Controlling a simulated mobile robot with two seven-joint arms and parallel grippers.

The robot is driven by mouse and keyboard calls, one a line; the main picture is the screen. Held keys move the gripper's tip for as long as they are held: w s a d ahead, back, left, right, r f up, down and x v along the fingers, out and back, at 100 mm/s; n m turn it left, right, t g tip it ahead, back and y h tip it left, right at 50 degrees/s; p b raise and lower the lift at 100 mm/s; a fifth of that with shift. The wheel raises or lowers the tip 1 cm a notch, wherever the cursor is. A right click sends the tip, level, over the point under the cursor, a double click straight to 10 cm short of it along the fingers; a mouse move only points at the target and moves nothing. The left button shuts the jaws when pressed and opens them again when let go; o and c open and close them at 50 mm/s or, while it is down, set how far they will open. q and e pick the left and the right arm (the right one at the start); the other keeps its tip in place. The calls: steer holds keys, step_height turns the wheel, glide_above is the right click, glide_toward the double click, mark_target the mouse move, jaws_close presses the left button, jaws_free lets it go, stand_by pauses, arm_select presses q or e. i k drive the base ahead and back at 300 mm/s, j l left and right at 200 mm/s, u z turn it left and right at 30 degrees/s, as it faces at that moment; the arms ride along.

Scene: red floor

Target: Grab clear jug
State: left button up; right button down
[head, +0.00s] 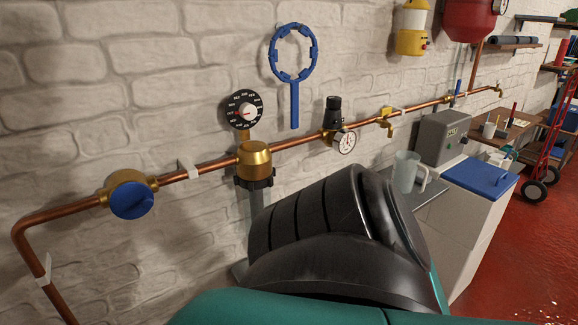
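The clear jug (405,172) is a translucent, upright jug with a handle on its right side. It stands on a grey surface (434,192) right of centre, close to the wall. A large dark arm link of mine fills the lower middle of the view, left of the jug and nearer to me. It hides part of the surface near the jug. Neither of my grippers is in view.
A copper pipe (290,144) with valves and gauges runs along the white brick wall. A grey box (443,137) and a blue lid (484,178) are right of the jug. A red hand truck (552,135) stands farther right. Red floor (515,255) is clear at lower right.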

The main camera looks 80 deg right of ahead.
mark_target(406, 164)
steer(key=z, duration=3.35)
steer(key=u, duration=1.3)
steer(key=l+u, duration=1.05)
steer(key=l, duration=0.15)
steer(key=k+l+u, duration=0.25)
steer(key=l+u, duration=0.2)
steer(key=l, duration=0.3)
steer(key=k+l+u, duration=0.25)
steer(key=i+l, duration=0.05)
steer(key=l, duration=0.05)
